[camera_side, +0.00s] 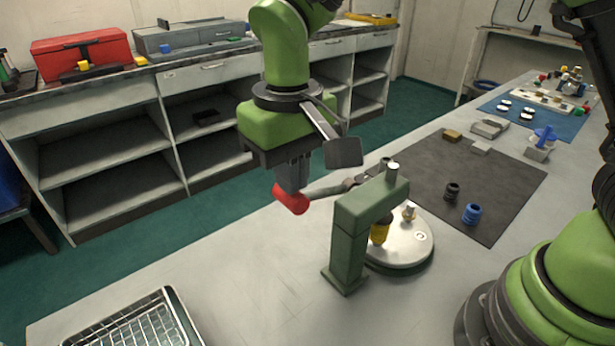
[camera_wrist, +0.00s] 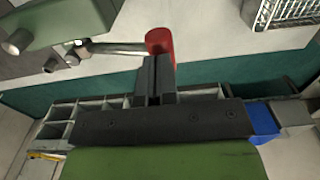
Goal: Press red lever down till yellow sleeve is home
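The green press (camera_side: 352,220) stands on the table. Its grey lever (camera_side: 328,188) runs out to the left, sloping slightly down to a red knob (camera_side: 290,199). The yellow sleeve (camera_side: 380,233) sits under the press head, above a round white plate (camera_side: 408,246); the head partly hides it, and I cannot tell how deep it sits. My gripper (camera_side: 292,184) is above the red knob, its fingertips at the knob's top. The wrist view shows the fingers (camera_wrist: 158,68) together beside the knob (camera_wrist: 160,40), not around it. I cannot tell whether they touch.
A wire basket (camera_side: 135,325) is at the front left. A dark mat (camera_side: 490,180) holds a black ring (camera_side: 452,191), a blue ring (camera_side: 472,214) and small blocks. Shelving (camera_side: 110,165) stands behind.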

